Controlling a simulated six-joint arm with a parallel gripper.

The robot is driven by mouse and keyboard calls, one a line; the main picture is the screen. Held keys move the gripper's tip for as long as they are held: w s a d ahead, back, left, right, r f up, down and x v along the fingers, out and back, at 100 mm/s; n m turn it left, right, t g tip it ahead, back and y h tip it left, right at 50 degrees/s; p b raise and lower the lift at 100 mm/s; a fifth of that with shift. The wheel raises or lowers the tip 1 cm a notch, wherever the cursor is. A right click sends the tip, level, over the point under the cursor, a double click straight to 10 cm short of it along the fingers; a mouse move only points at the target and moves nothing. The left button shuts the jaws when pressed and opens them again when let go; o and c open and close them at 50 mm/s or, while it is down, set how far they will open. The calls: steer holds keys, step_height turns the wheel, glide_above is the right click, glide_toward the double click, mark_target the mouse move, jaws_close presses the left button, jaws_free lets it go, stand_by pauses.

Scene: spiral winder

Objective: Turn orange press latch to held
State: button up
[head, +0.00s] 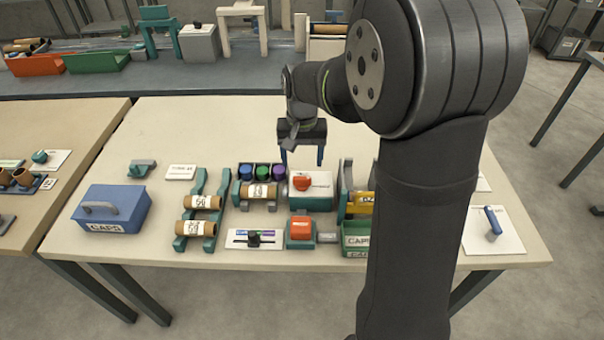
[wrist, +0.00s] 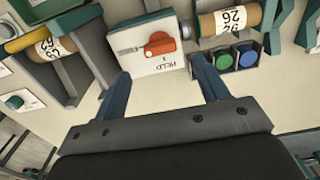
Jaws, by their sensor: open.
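The orange press latch (head: 302,183) is a rotary knob on a white plate on top of a teal housing (head: 322,203). In the wrist view the orange latch (wrist: 160,45) sits ahead of the jaws, its narrow end toward picture left. The word HELD (wrist: 160,66) reads upside down on the plate's near side. My gripper (head: 302,156) is open and empty, pointing down above and behind the latch. In the wrist view its two fingers (wrist: 160,75) are spread wide, apart from the latch. My arm hides the bench to the right.
A numbered roll (head: 258,191) and coloured caps (head: 262,172) stand left of the latch. An orange block (head: 300,228) is in front, and a frame with a yellow roll (head: 362,203) is at right. A blue caps box (head: 110,208) stands far left.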

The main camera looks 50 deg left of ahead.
mark_target(302, 177)
step_height(302, 177, down, 6)
steer(key=shift+f, duration=0.2)
steer(key=shift+c, duration=0.2)
steer(key=c, duration=0.9)
